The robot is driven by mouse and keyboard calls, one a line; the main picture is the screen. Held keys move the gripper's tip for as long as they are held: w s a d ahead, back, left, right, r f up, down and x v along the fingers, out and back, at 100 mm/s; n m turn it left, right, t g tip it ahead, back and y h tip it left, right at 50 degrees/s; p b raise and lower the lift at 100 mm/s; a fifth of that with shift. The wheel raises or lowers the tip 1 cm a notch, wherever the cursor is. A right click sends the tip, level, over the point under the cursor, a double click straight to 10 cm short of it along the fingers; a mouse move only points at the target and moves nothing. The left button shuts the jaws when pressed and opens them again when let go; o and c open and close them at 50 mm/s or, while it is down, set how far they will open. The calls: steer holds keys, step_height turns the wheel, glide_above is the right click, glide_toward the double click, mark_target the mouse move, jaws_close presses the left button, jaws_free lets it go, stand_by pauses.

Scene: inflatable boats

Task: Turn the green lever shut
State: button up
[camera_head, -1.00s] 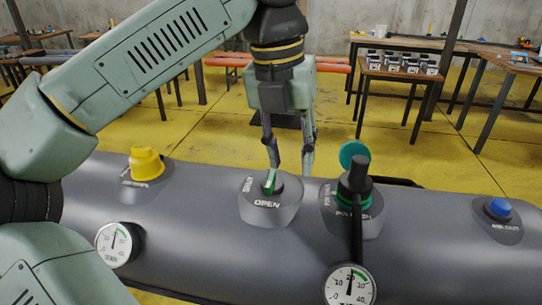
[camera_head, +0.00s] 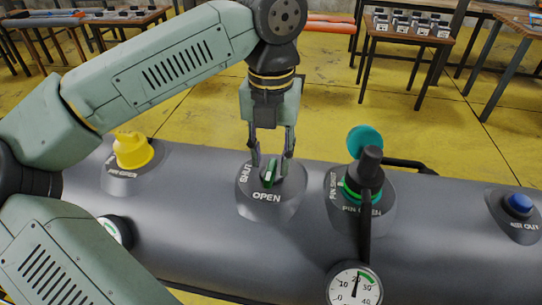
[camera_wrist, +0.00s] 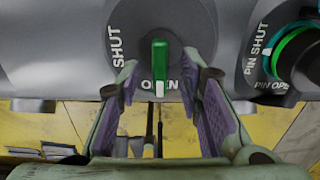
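The green lever (camera_head: 269,174) stands on a round grey valve base (camera_head: 270,205) marked SHUT and OPEN, on the dark grey boat tube. In the wrist view the lever (camera_wrist: 160,62) has its white-tipped end at the word OPEN, with SHUT to the left. My gripper (camera_head: 271,168) is open, with one finger on each side of the lever. In the wrist view the fingers (camera_wrist: 168,85) show a gap on both sides of the lever's lower end. I cannot tell whether either finger touches it.
A pin valve (camera_head: 364,190) with a green ring, black hose and teal cap (camera_head: 365,141) stands close on the right. A yellow valve (camera_head: 131,150) is on the left and a blue one (camera_head: 518,204) at far right. A gauge (camera_head: 354,286) hangs in front.

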steer(key=shift+f, duration=1.1)
jaws_close()
